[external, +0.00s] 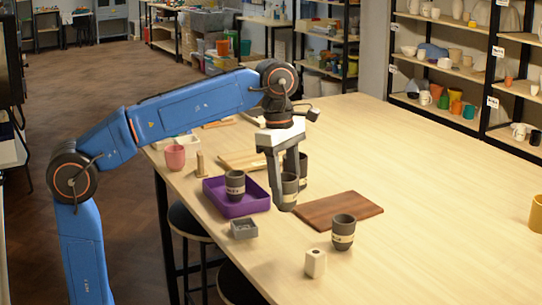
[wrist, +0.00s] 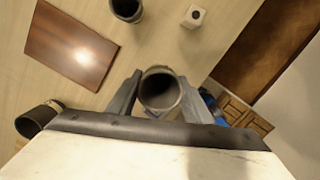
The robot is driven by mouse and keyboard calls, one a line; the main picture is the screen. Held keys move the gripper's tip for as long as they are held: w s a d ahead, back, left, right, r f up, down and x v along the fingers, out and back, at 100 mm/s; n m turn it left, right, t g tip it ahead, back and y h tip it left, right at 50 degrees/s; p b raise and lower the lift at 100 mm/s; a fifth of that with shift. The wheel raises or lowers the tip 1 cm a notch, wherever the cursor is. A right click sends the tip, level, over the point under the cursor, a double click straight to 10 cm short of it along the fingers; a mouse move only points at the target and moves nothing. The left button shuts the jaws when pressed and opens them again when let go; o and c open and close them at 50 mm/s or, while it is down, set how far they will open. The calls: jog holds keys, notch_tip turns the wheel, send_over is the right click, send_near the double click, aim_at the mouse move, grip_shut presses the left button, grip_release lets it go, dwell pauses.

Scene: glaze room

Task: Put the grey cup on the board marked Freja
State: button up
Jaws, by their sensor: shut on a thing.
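My gripper (external: 284,192) is shut on a grey cup (external: 291,184) with a pale band; the wrist view shows this held cup (wrist: 160,90) upright-looking between the two fingers, its open mouth facing the camera. A dark brown board (external: 338,211) lies on the table to the right of it; it also shows in the wrist view (wrist: 68,45). A light wooden board (external: 240,160) lies behind the gripper. I cannot read a name on either board. Similar grey cups stand in the purple tray (external: 236,184), behind the gripper (external: 304,165), and beside the dark board (external: 343,230).
The purple tray (external: 251,208) is left of the gripper, with a small grey dish (external: 243,228) in front. A white block with a hole (external: 315,263) stands near the front edge. A pink cup (external: 175,157) stands at far left. The table's right side is largely clear.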

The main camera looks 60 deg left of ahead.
jog(key=w+a+r+n, duration=0.2)
jog(key=w+a, duration=0.7)
jog(key=a, duration=0.2)
jog(key=n, duration=0.6)
send_over(248, 158)
jog(key=shift+t+y, duration=0.3)
jog(key=shift+f, duration=5)
jog(key=shift+f, duration=0.1)
jog(key=o, duration=1.1)
